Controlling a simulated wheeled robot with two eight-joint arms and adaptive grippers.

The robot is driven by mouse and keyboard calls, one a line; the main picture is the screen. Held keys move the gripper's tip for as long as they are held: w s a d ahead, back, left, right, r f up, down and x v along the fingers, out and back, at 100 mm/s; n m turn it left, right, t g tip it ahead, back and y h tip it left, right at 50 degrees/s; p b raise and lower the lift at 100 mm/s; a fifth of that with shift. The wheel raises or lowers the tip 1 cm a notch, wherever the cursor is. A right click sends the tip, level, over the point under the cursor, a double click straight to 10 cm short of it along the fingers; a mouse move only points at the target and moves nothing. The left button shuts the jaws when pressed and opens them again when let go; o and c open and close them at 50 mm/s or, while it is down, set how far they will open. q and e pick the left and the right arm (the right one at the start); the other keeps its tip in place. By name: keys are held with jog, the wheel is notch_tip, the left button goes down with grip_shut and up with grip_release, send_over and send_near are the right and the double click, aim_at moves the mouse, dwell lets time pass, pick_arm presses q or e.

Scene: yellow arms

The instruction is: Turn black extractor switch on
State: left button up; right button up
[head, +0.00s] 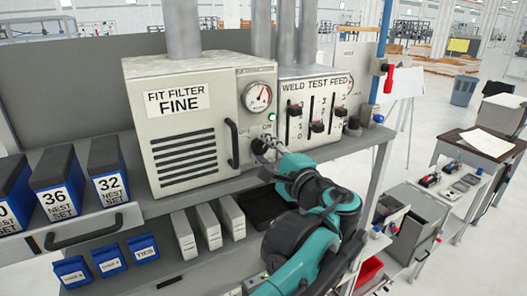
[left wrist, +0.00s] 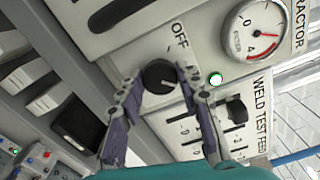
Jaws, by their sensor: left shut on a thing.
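The black extractor switch is a round black knob (left wrist: 159,75) on the pale extractor panel, below an OFF label in the left wrist view. My left gripper (left wrist: 160,80) is shut on this knob, with a finger on each side of it. In the head view my left gripper (head: 263,148) reaches the lower right of the FIT FILTER FINE box (head: 185,130) and partly hides the knob. A small green light (left wrist: 215,79) beside the knob looks lit. I cannot tell the knob's exact setting. My right gripper is not in view.
A round gauge (head: 257,97) sits above the switch. A black handle (head: 232,143) is close on its left. The WELD TEST FEED box (head: 314,105) with several black levers stands on the right. Blue bins (head: 107,170) and white boxes (head: 208,226) are to the left and below.

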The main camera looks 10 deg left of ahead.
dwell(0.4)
pick_arm(q)
jog(key=o, duration=1.2)
jog(key=shift+c, duration=0.2)
jog(key=shift+d, duration=0.1)
jog(key=v, duration=1.2)
